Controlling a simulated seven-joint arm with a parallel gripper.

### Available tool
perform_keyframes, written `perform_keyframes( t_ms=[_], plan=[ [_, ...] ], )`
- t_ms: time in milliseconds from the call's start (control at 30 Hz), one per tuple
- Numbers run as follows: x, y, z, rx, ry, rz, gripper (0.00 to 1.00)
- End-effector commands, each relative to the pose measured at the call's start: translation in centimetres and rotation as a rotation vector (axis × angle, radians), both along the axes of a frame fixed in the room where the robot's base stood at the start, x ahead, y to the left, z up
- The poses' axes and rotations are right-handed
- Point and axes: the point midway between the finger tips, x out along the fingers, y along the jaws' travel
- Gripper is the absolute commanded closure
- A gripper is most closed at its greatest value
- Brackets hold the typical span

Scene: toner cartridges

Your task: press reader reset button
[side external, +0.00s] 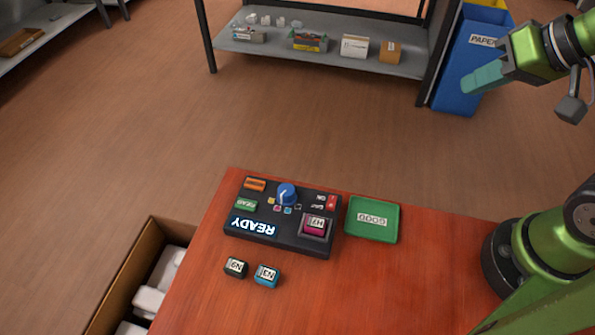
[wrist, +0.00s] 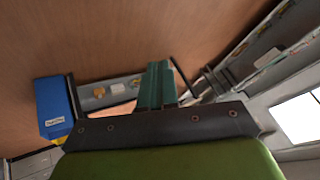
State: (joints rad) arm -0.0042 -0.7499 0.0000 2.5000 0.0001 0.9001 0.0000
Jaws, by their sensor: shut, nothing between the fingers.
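The reader (side external: 285,238) is a dark box on the red-brown table, with a lit display reading READY upside down. An orange button (side external: 255,184) sits at its far left corner, its lettering too small to read. A green button (side external: 245,205) is below that. A blue knob (side external: 287,194) and a red switch (side external: 332,202) are on the same top face. A magenta cartridge (side external: 314,226) sits in the reader's slot. My gripper (side external: 470,86) is shut and empty, high at the upper right, far from the reader. Its teal fingers also show together in the wrist view (wrist: 157,85), where the reader is not seen.
A green tray (side external: 372,238) labelled GOOD lies right of the reader. A dark cartridge (side external: 235,267) and a blue cartridge (side external: 267,275) lie in front of it. A cardboard box (side external: 125,285) stands by the table's left edge. A shelf (side external: 320,58) and a blue paper bin (side external: 459,82) stand behind.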

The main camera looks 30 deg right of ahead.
Motion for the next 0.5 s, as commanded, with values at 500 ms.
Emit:
perform_keyframes(
  t_ms=[500],
  plan=[
    [5.0,16.9,-2.9,0.375,0.229,0.147,1.00]
  ],
)
